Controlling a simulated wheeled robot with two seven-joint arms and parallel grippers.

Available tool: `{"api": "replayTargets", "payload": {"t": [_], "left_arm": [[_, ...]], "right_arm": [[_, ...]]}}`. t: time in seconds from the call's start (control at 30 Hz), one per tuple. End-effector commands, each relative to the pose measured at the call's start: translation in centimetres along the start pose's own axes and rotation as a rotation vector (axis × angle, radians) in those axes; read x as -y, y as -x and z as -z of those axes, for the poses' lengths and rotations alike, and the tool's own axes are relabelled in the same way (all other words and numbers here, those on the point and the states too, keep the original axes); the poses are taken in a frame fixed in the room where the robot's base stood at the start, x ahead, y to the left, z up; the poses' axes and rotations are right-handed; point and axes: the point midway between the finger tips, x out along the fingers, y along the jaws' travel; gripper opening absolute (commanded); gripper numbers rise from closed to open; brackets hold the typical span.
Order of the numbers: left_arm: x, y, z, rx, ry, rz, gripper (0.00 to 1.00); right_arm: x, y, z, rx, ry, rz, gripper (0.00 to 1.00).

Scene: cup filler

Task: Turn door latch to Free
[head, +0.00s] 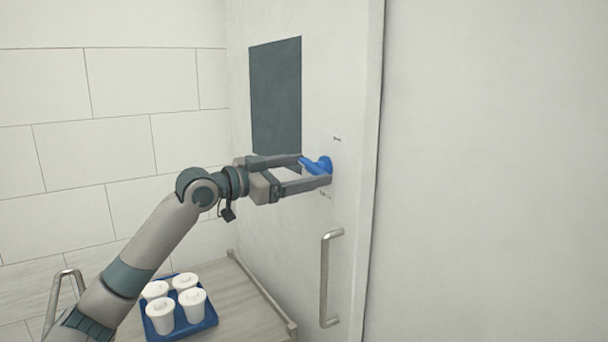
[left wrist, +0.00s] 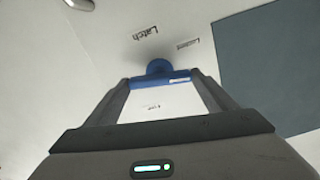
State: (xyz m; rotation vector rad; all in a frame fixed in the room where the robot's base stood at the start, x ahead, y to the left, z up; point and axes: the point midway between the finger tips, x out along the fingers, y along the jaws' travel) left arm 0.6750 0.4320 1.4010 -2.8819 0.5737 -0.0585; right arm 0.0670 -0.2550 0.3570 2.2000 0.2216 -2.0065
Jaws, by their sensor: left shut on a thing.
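The blue door latch (head: 323,163) is on the white door (head: 345,60), above the door handle. My left gripper (head: 315,170) reaches it from the left, with its fingers on either side of the latch's lever, and is shut on it. In the left wrist view the blue latch (left wrist: 158,67) shows a round hub and a bar between the fingertips. A label reading "Latch" (left wrist: 146,33) and one that seems to read "Locked" (left wrist: 188,46) are near it. A smaller label (left wrist: 154,107) between the fingers is hard to read. My right gripper is not in view.
A metal handle (head: 326,280) stands out from the door below the latch. A dark panel (head: 276,100) is on the door behind the gripper. A blue tray (head: 207,320) with several white cups (head: 192,304) sits on a cart (head: 250,318) below my arm.

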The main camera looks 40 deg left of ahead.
Motion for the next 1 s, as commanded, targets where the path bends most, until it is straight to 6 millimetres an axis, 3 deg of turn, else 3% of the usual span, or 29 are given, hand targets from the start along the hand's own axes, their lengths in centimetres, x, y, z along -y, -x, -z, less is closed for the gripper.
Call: {"api": "replayTargets", "payload": {"t": [0.47,1.0], "left_arm": [[0.0,0.1,0.1,0.002,-0.439,0.002,0.56],[0.0,0.1,0.4,0.003,-0.951,-0.001,0.56]], "right_arm": [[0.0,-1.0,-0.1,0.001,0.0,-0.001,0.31],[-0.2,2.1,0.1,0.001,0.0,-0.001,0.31]]}}
